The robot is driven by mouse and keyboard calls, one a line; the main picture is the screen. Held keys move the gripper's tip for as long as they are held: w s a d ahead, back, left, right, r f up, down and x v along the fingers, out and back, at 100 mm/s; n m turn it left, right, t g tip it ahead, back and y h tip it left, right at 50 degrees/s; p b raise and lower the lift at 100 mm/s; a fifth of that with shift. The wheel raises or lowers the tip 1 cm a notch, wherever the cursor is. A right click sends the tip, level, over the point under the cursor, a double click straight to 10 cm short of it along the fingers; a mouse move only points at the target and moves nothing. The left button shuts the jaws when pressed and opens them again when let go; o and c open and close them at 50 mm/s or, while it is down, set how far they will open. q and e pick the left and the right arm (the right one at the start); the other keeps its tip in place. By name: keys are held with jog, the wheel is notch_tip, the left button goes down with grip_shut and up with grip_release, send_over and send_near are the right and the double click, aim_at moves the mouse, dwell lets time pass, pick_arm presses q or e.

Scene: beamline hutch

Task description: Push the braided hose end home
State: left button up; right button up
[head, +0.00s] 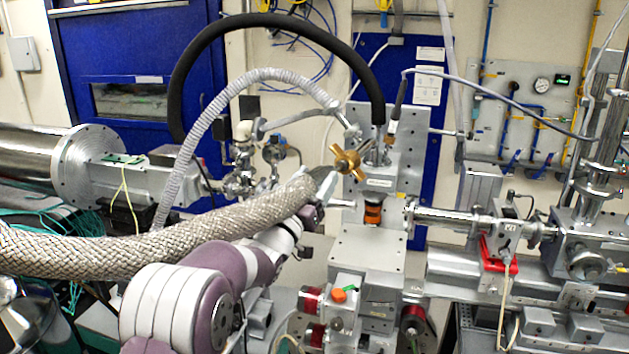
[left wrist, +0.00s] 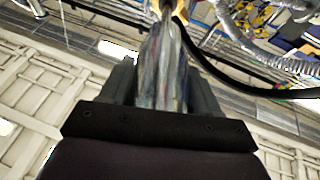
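The thick braided hose (head: 170,243) comes in from the left and rises to its end near the middle of the head view. My left gripper (head: 320,187) is at that end, mostly hidden behind the hose. In the left wrist view its two dark fingers (left wrist: 163,85) flank a grey metallic piece (left wrist: 163,60), which looks like the hose end held between them. A brass cross-shaped fitting (head: 348,160) is just beyond the hose end, and brass also shows at the top of the left wrist view. Whether the end touches the fitting cannot be told. My right gripper is not in view.
A black foam-covered hose (head: 275,22) and a grey corrugated hose (head: 205,122) arch above and behind the braided hose. A steel beam pipe (head: 455,218) and valve blocks crowd the right. A grey plate (head: 368,248) lies below the fitting.

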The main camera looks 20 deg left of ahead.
aim_at(328, 173)
pick_arm(q)
jog(key=shift+w+f+b, duration=0.15)
jog(key=shift+b, duration=0.15)
jog(key=w, duration=0.1)
jog(key=w+d+b, duration=0.1)
jog(key=w, duration=0.1)
jog(key=w+b, duration=0.1)
jog(key=w, duration=0.1)
jog(key=shift+d, duration=0.25)
jog(key=shift+w, duration=0.2)
jog(key=o, duration=0.8)
jog(key=shift+s, duration=0.1)
jog(key=shift+s+b, duration=0.1)
jog(key=shift+b, duration=0.2)
